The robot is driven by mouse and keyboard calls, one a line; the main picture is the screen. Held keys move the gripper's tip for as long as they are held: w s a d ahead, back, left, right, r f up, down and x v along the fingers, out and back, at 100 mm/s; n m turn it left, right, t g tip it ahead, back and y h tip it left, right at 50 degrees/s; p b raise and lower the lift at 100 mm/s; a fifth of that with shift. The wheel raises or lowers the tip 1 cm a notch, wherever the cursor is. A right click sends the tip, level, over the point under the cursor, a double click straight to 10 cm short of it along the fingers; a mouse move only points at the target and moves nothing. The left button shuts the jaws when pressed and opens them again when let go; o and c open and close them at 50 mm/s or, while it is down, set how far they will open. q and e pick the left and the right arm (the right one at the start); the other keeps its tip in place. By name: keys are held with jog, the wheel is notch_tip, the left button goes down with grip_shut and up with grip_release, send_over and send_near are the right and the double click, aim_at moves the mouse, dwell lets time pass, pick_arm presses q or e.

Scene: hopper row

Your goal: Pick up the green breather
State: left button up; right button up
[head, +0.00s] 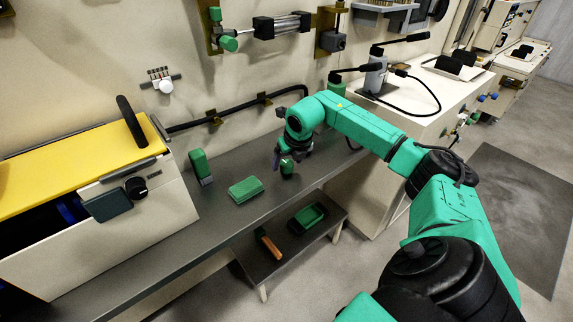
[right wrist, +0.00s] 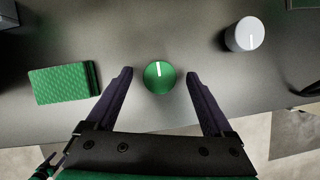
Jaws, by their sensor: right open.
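The green breather (right wrist: 160,77) looks like a round green cap with a white stripe on top in the right wrist view. It stands on the dark bench, and in the head view its green side (head: 287,168) shows just below my right gripper (head: 279,160). In the right wrist view my right gripper (right wrist: 160,76) is open, with one dark finger on each side of the breather. Gaps show between the fingers and the breather, and nothing is held.
A green ribbed block (right wrist: 62,85) lies left of the breather; it also shows in the head view (head: 245,190). A pale cylinder (right wrist: 242,36) stands to the right. An upright green block (head: 200,166) is near the wall.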

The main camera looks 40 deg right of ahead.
aim_at(287, 163)
jog(key=shift+x, duration=1.1)
grip_shut()
jog(key=shift+r, duration=0.15)
notch_tip(287, 163, up, 20)
